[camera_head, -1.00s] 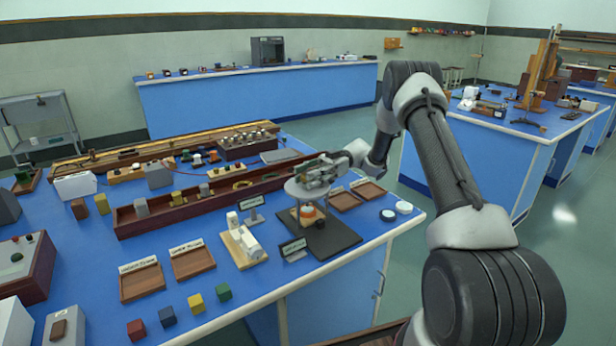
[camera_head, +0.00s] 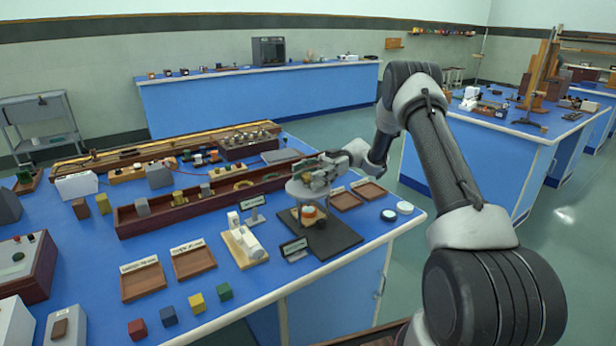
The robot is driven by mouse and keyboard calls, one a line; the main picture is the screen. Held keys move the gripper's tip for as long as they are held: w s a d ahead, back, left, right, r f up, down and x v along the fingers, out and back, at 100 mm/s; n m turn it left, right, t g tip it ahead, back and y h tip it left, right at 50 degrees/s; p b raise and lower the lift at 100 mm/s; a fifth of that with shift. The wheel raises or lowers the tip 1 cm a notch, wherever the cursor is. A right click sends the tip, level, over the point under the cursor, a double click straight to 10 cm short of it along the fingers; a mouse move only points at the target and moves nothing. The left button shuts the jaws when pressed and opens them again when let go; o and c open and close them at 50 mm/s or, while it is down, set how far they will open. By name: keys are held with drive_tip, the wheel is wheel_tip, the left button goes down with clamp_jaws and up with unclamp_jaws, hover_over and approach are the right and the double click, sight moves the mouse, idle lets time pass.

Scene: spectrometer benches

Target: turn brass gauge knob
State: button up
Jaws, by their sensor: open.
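A small apparatus stands on a black mat (camera_head: 338,238) at the right front of the near blue bench. It has a round, pale top and an orange-and-white body (camera_head: 309,214) below. My gripper (camera_head: 312,178) comes in from the right, over the top of this apparatus. Its fingers are small and overlap the round top, so contact cannot be told. I cannot make out a brass knob; my gripper may be covering it. My gripper holds nothing that I can see.
A white device on a wooden base (camera_head: 245,245) and small dark signs (camera_head: 294,248) stand left of the mat. Wooden trays (camera_head: 345,200) lie behind it, and round white-topped discs (camera_head: 404,207) to its right. A long wooden trough (camera_head: 150,222) crosses the bench.

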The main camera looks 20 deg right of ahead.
sight(308, 175)
wheel_tip(308, 175, up, 10)
drive_tip(key=shift+f, duration=0.1)
idle(0.4)
